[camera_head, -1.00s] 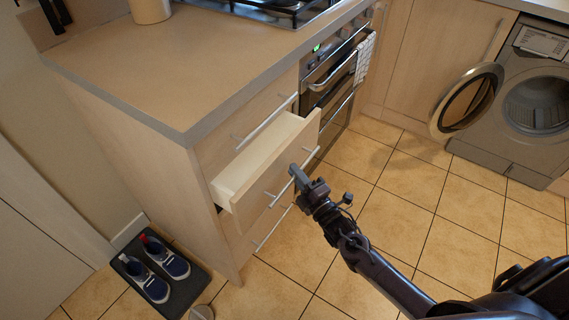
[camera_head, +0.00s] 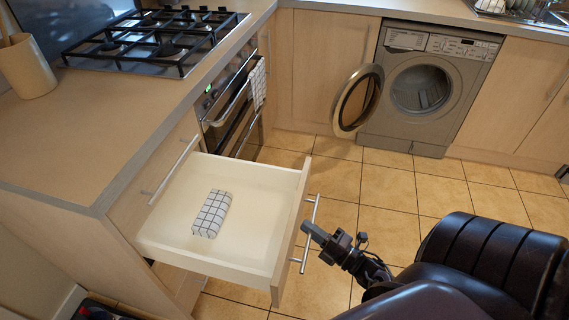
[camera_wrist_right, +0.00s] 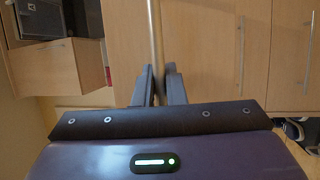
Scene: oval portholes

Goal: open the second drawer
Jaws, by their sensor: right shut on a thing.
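The second drawer (camera_head: 262,248) is pulled well out of the cabinet, below the shut top drawer (camera_head: 150,182). A folded checked cloth (camera_head: 212,213) lies inside it. Its bar handle (camera_head: 309,232) runs along the front. My right gripper (camera_head: 312,232) is at the middle of this handle, shut on it. In the right wrist view the handle bar (camera_wrist_right: 156,45) passes between the two fingers. My left gripper is not in view.
A worktop (camera_head: 90,130) with a gas hob (camera_head: 150,40) and a utensil pot (camera_head: 27,68) is above. An oven (camera_head: 230,110) is beyond the drawer. The washing machine (camera_head: 425,85) has its round door (camera_head: 357,100) open. Tiled floor (camera_head: 400,190) is clear between.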

